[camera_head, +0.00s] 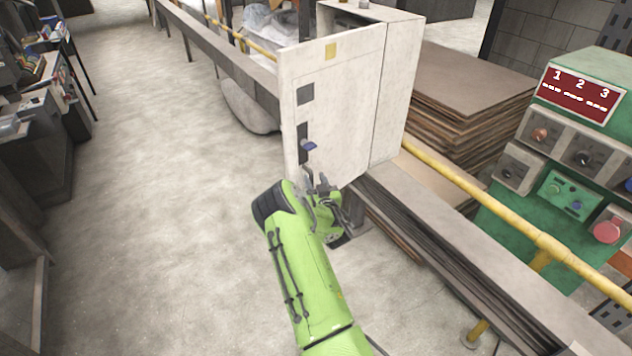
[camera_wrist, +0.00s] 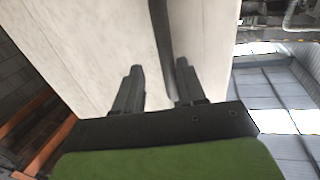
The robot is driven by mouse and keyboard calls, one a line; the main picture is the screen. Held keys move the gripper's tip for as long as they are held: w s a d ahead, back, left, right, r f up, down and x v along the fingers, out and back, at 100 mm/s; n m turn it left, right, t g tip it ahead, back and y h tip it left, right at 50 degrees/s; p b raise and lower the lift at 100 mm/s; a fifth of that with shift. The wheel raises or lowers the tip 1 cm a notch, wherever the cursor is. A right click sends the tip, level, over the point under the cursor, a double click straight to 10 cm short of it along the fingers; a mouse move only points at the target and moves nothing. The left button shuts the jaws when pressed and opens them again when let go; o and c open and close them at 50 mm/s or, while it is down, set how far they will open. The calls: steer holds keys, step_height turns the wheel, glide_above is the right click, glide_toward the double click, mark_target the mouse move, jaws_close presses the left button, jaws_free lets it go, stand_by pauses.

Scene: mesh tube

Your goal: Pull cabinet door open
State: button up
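The pale cabinet (camera_head: 398,90) stands at the upper middle of the head view. Its door (camera_head: 345,110) carries dark square plates and a small blue handle (camera_head: 308,146) near its left edge. The door's left part seems to stand out from the body, but I cannot tell how far. My gripper (camera_head: 322,186) is at the door's lower left, just below the handle. In the wrist view, my gripper (camera_wrist: 160,80) has its two dark fingers apart. Pale panels (camera_wrist: 110,40) fill the view ahead, with a dark strip (camera_wrist: 161,35) between the fingers. Contact with the door cannot be told.
A yellow rail (camera_head: 490,210) and a long grey beam (camera_head: 440,235) run diagonally on the right. Stacked brown boards (camera_head: 465,90) lie behind the cabinet. A green control panel (camera_head: 575,150) stands at the right. The floor (camera_head: 170,180) on the left is clear.

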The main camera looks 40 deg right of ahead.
steer(key=shift+a, duration=0.1)
steer(key=b+v, duration=0.1)
steer(key=v, duration=1.4)
steer(key=shift+s+b, duration=0.35)
steer(key=shift+a, duration=0.15)
